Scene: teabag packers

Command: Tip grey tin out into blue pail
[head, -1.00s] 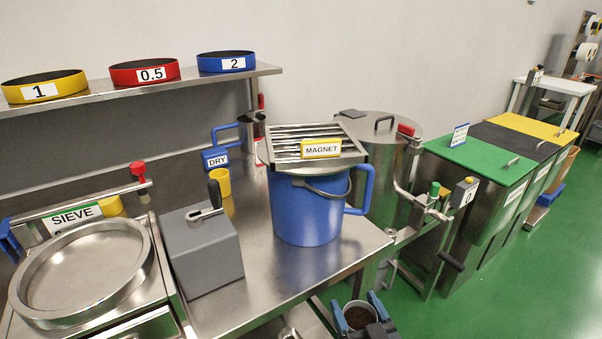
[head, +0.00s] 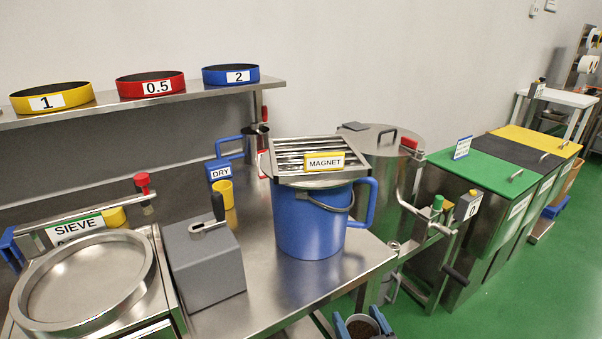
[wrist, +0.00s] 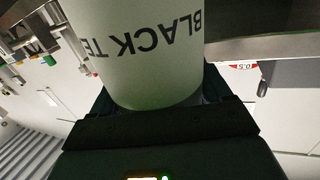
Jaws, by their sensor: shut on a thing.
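The blue pail (head: 310,222) stands upright on the steel bench, with a steel grate labelled MAGNET (head: 306,158) lying across its top. My gripper (head: 362,328) is at the bottom edge of the head view, low in front of the bench and below the pail. It is shut on the grey tin (head: 361,320), whose round mouth shows dark contents. In the wrist view the tin (wrist: 145,55) looks pale, with BLACK TE lettering upside down. Its lower part is hidden by my gripper.
A grey block with a lever (head: 203,265) and a round sieve (head: 85,280) are left of the pail. A lidded steel drum (head: 385,150) and bins with green (head: 480,165), black and yellow lids stand right. Green floor is clear at lower right.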

